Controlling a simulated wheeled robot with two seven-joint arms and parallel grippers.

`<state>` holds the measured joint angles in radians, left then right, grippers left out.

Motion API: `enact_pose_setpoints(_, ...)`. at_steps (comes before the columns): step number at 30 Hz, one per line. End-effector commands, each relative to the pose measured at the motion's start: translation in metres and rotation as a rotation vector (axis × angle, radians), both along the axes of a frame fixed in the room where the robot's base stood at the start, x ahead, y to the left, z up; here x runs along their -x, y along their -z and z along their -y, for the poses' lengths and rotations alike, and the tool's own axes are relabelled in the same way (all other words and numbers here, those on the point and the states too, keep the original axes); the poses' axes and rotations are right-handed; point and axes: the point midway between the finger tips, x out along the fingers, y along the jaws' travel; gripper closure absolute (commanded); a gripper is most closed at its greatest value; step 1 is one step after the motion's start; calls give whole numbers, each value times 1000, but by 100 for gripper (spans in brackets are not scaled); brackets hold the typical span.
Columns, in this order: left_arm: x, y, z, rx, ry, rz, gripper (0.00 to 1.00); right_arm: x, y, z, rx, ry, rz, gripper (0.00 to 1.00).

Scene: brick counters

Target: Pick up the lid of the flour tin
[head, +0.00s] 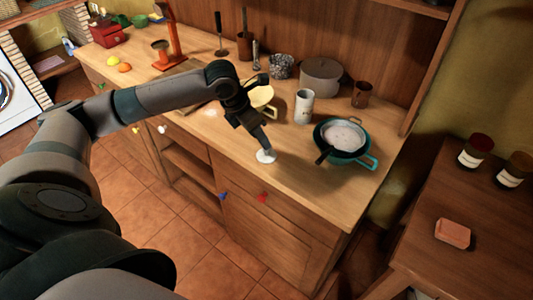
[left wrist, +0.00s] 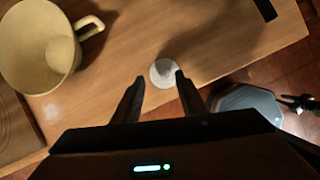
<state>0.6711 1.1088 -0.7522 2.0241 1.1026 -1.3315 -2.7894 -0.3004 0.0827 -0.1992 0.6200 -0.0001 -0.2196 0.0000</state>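A small round white lid (head: 266,156) lies on the wooden counter near its front edge. It also shows in the left wrist view (left wrist: 163,72), with a paler raised middle. A white cylindrical tin (head: 303,106) with small markings stands upright farther back; I cannot read a label. My left gripper (head: 264,147) is low over the counter, right at the lid. In the left wrist view its two fingers (left wrist: 160,77) are apart, with the lid between and just beyond their tips. I see a gap beside the lid, and no firm hold on it.
A cream mug (head: 264,99) stands behind my left gripper. A grey pot (head: 320,77) and a brown cup (head: 362,94) stand at the back. Counter around the lid is clear.

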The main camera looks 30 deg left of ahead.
Motion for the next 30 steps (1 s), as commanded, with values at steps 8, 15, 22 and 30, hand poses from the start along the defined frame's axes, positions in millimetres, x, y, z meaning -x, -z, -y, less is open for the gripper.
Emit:
enact_pose_setpoints(8, -2, 25, 10, 2, 1, -6, 62, -1, -18, -5, -5, 2, 1, 69)
enact_pose_setpoints(15, -10, 47, 13, 0, 0, -2, 62, -1, -22, -6, -6, 1, 1, 69)
enact_pose_setpoints(22, -11, 49, 13, -1, 1, -1, 62, -1, -22, -6, -6, 0, 1, 69)
enact_pose_setpoints(30, -11, 48, 13, -1, 1, -1, 64, -1, -22, -3, -3, 0, 0, 69)
